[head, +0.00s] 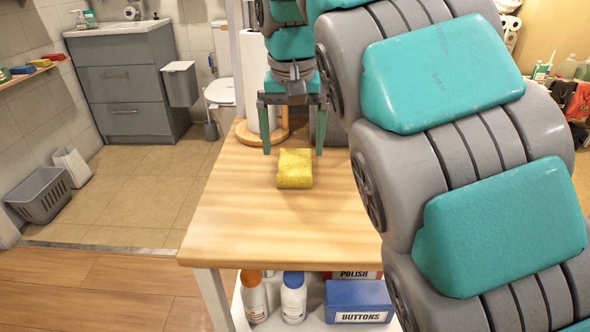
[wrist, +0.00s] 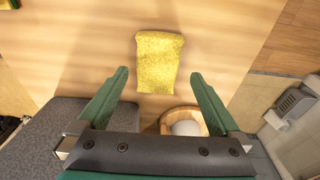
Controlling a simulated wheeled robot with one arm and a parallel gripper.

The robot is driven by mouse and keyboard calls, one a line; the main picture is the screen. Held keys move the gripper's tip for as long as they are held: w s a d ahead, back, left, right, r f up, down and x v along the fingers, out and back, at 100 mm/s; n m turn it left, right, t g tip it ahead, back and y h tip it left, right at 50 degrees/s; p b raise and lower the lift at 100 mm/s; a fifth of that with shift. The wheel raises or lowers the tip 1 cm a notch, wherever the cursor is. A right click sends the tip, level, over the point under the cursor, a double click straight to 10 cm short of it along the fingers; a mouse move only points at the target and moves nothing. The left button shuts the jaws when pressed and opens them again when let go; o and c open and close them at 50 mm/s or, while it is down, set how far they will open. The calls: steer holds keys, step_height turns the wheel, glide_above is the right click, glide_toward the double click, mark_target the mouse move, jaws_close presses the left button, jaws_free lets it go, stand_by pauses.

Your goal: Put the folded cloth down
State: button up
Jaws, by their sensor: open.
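A yellow folded cloth (head: 295,168) lies on the wooden table (head: 240,215) in the head view. The wrist view also shows the cloth (wrist: 158,62), flat on the wood just beyond my fingertips. My gripper (head: 292,150) is open and empty, with its two green fingers pointing down. In the wrist view my gripper (wrist: 160,74) has its fingers spread wide, and the cloth lies between and ahead of their tips, with no visible contact. My arm hides the right part of the table in the head view.
A paper towel roll (head: 255,75) on a round wooden base stands at the table's back. Below the tabletop are white bottles (head: 293,298) and a blue box (head: 358,302) labelled BUTTONS. The table's front left is clear. A grey basket (head: 40,195) stands on the floor at left.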

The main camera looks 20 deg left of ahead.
mark_target(295, 161)
steer(key=shift+w+f, duration=0.25)
steer(key=shift+f, duration=0.9)
steer(key=shift+w+f, duration=0.2)
steer(key=shift+f, duration=0.95)
steer(key=shift+d, duration=0.1)
steer(key=c, duration=1.3)
steer(key=shift+r, duration=0.1)
